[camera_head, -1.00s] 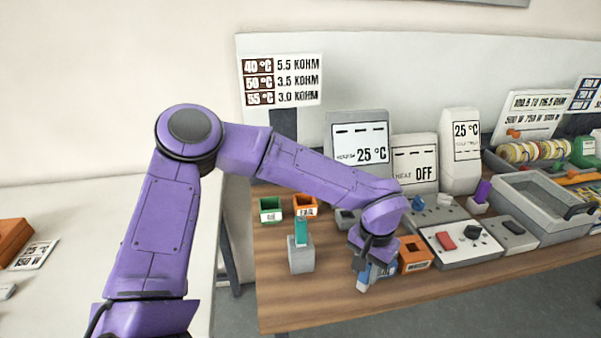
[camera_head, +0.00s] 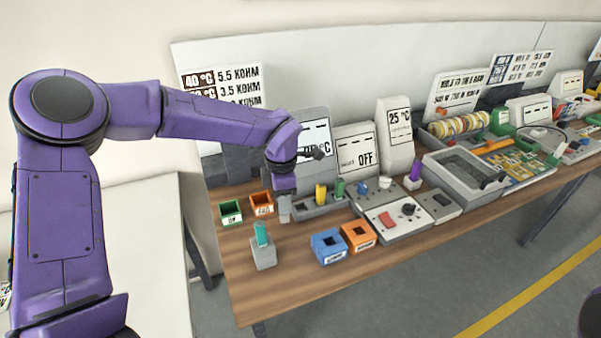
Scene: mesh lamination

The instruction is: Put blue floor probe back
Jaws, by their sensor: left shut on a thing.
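My left gripper (camera_head: 285,216) points down at the left end of a grey rack (camera_head: 318,209). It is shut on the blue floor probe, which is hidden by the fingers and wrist. I cannot tell whether the probe touches the rack. A yellow probe (camera_head: 321,193) and a green probe (camera_head: 339,188) stand upright in the rack, to the right of the gripper. A blue square holder (camera_head: 328,247) with an open top stands in front, beside an orange holder (camera_head: 358,237). My right gripper is out of view.
A teal probe (camera_head: 261,234) stands in a grey block (camera_head: 263,258) front left. Small green (camera_head: 231,212) and orange (camera_head: 261,203) bins lie left of the gripper. Display units (camera_head: 357,150) stand behind, and a switch panel (camera_head: 396,218) is to the right. The front wooden table (camera_head: 290,290) is clear.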

